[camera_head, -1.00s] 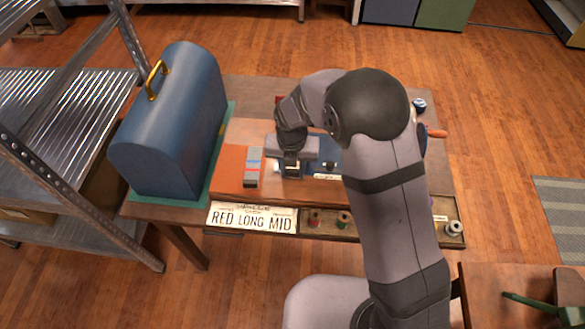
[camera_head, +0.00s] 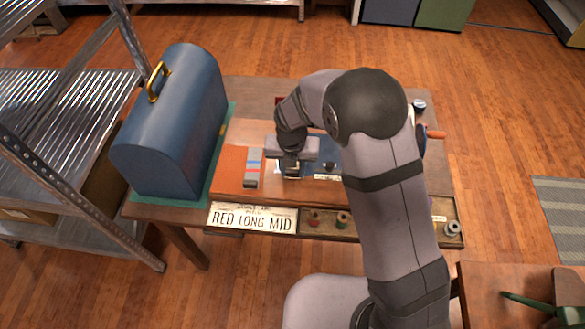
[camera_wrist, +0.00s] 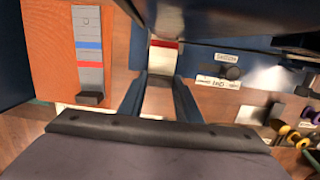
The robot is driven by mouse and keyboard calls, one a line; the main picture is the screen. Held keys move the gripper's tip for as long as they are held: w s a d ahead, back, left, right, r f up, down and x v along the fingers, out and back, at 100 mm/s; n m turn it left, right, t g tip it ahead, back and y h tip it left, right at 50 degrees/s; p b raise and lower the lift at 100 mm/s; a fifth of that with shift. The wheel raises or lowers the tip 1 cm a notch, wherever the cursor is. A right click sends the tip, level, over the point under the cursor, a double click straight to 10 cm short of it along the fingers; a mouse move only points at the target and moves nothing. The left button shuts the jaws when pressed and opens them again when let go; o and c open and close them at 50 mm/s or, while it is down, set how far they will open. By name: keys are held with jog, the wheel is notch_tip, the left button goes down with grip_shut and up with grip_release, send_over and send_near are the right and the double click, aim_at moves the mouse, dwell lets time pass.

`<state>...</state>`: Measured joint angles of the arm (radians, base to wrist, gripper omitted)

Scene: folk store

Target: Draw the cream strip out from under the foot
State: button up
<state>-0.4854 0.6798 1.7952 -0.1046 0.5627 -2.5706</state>
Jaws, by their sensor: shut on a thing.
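My gripper (camera_head: 291,172) points down over the middle of the table. In the wrist view its dark fingers (camera_wrist: 161,98) stand a little apart with a pale tan thing (camera_wrist: 160,85) between them, and the gripper is shut on it. I cannot tell whether this is the cream strip. A white and red piece (camera_wrist: 165,45) shows just beyond the fingers. A cream patch (camera_wrist: 125,112) shows below the left finger, partly covered by the gripper's own dark bar. I cannot make out the foot; my gripper and arm cover much of this area.
A grey scale with blue and red bands (camera_head: 252,168) lies on an orange panel (camera_head: 229,168) left of my gripper. A black knob (camera_wrist: 232,72) with labels is to the right. A blue domed case (camera_head: 175,120), a "RED LONG MID" sign (camera_head: 252,218) and a spool tray (camera_head: 385,233) surround the work area.

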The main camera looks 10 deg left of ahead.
jog(key=shift+s+p, duration=0.95)
jog(key=shift+s, duration=3.75)
jog(key=shift+r, duration=0.1)
notch_tip(320, 180, up, 6)
jog(key=p, duration=0.7)
